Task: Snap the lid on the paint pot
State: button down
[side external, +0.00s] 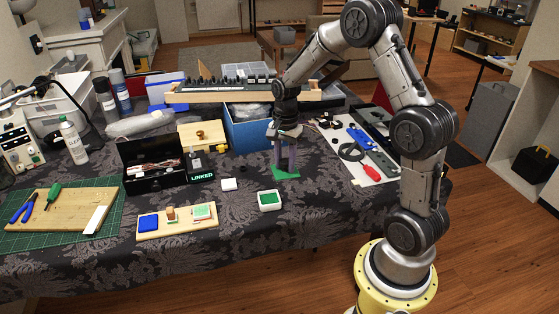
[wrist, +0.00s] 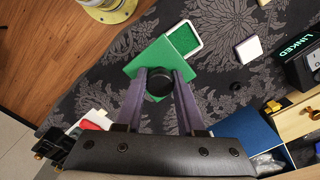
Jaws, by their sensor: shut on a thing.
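The lid is a flat green square with a black round knob. In the side view the lid (side external: 286,174) is below my gripper (side external: 286,163), low over the table; whether it touches the cloth I cannot tell. In the wrist view the knob (wrist: 159,84) is between the two fingers, and the green plate (wrist: 146,60) spreads out beyond it. My gripper (wrist: 159,88) is shut on the knob. The paint pot (side external: 269,201) is a white square dish with green inside, left of and nearer than the lid. The lid partly covers the pot (wrist: 198,40) in the wrist view.
A small white square (side external: 229,184) lies left of the pot. A wooden board (side external: 177,222) with coloured pads stands at the front left. A black box (side external: 153,165) and a blue bin (side external: 248,131) stand behind. A white tool board (side external: 362,149) is to the right.

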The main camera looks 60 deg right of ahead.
jog(key=shift+m, duration=0.3)
jog(key=shift+w+a+f, duration=0.3)
jog(key=shift+w+f, duration=0.45)
jog(key=shift+f, duration=0.8)
jog(key=shift+w+a+f, duration=0.35)
jog(key=shift+w+f, duration=0.35)
jog(key=shift+f, duration=0.85)
jog(key=shift+w+a+f, duration=0.3)
jog(key=shift+w+f, duration=0.45)
jog(key=shift+f, duration=0.8)
jog(key=shift+f, duration=0.5)
jog(key=shift+c, duration=2.2)
grip_release()
jog(key=shift+o, duration=0.3)
jog(key=o, duration=0.4)
